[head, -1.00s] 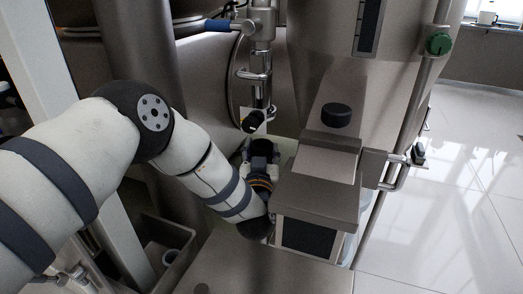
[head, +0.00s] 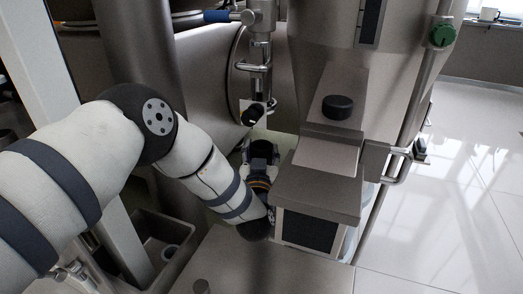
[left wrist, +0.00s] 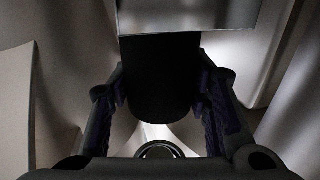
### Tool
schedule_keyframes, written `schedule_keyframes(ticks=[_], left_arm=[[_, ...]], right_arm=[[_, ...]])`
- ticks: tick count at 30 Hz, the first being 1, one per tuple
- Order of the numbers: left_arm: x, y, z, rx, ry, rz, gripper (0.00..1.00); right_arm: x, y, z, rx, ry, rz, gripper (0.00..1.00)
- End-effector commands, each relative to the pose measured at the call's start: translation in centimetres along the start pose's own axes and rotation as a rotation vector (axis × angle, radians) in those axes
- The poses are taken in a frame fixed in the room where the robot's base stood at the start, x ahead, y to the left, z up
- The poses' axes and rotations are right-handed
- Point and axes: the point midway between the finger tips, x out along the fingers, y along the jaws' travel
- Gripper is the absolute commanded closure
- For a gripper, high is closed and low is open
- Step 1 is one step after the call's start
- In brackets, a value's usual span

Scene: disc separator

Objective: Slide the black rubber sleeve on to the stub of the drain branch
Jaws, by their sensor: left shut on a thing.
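The black rubber sleeve (left wrist: 160,75) is a dark, round-ended shape between the two finger pads in the left wrist view. My left gripper (head: 262,152) is shut on it, down in the gap between the grey drum and the steel housing. In the head view the sleeve (head: 263,146) is a dark patch between the fingers. The drain branch (head: 262,60) comes down above it as bright pipework, with a small black knob-like part near its lower end. I cannot make out the stub or whether the sleeve touches it. My right gripper is out of view.
A steel housing (head: 318,190) with a black knob on top stands close to the right of my left gripper. A thick grey column (head: 150,60) and a trough stand to the left. A blue-handled valve (head: 218,15) is above. Open tiled floor lies at the right.

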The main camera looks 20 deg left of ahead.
Motion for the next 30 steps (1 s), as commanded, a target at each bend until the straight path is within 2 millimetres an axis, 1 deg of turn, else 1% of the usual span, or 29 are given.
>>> schedule_keyframes(ticks=[22, 30], left_arm=[[0.0, 0.1, 0.3, -0.004, 0.001, 0.000, 1.00], [-0.1, 0.1, 1.2, -0.005, -0.001, 0.001, 1.00]], right_arm=[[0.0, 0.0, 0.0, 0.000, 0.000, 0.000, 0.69], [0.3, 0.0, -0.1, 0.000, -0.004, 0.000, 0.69]])
